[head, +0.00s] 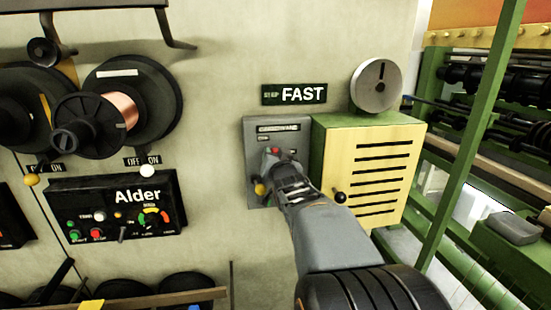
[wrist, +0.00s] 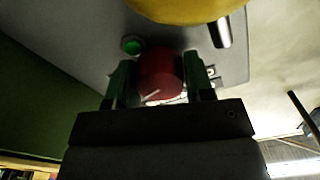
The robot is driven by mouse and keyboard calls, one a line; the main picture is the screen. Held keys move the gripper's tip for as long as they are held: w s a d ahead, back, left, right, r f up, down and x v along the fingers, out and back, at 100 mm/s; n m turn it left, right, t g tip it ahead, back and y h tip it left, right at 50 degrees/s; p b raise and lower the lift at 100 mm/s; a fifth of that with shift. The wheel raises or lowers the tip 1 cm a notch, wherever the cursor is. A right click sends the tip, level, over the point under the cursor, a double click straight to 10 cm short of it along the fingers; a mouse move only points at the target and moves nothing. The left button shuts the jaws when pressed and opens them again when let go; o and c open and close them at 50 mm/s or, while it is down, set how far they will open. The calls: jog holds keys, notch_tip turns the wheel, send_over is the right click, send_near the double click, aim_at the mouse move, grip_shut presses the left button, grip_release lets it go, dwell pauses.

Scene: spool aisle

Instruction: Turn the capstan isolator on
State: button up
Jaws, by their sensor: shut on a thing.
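The grey switch panel (head: 253,137) hangs on the wall under the FAST sign. Its label is too small to read for certain. My gripper (head: 271,163) reaches its lower part and hides much of it. In the wrist view my gripper (wrist: 160,82) has one finger on each side of a red round knob (wrist: 160,72) on the grey panel (wrist: 85,45) and is shut on it. A white pointer line on the knob slants toward its lower left in that view. A lit green button (wrist: 131,45) sits beside the knob. A large yellow part (wrist: 185,8) is close by.
A yellow louvred box (head: 368,165) with a green top and a round metal disc (head: 376,85) stand just right of the panel. The Alder control box (head: 118,205) and wire spools (head: 132,105) are at left. Green machine frames (head: 475,130) fill the right.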

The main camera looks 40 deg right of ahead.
jog(key=shift+f+m, duration=0.1)
jog(key=shift+m, duration=1.4)
jog(key=o, duration=0.9)
jog(key=shift+o, duration=0.2)
